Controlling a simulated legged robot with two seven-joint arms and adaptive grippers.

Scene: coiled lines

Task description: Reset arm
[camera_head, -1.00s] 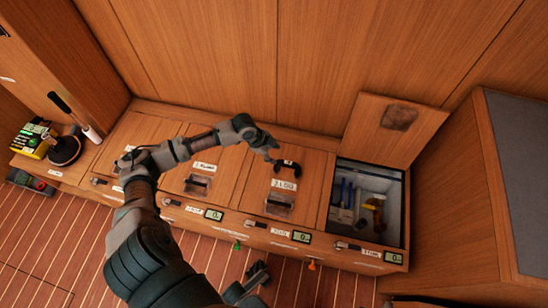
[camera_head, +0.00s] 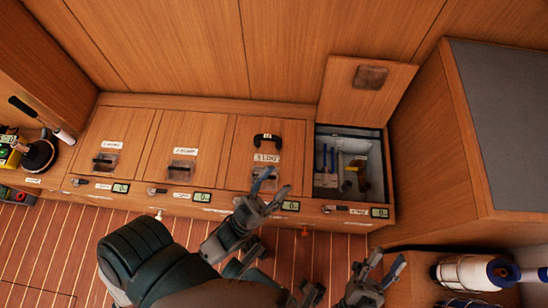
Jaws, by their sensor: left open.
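My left gripper (camera_head: 265,183) is open and empty, in front of the third closed locker lid (camera_head: 240,140). Its dark arm comes up from the bottom left. My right gripper (camera_head: 385,264) is at the bottom, right of centre, above the floor. Its fingers are apart with nothing seen between them.
A grey-topped wooden cabinet (camera_head: 515,125) stands at right. A black round item with a handle (camera_head: 40,152) sits at far left. The striped floor (camera_head: 50,250) is clear at left.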

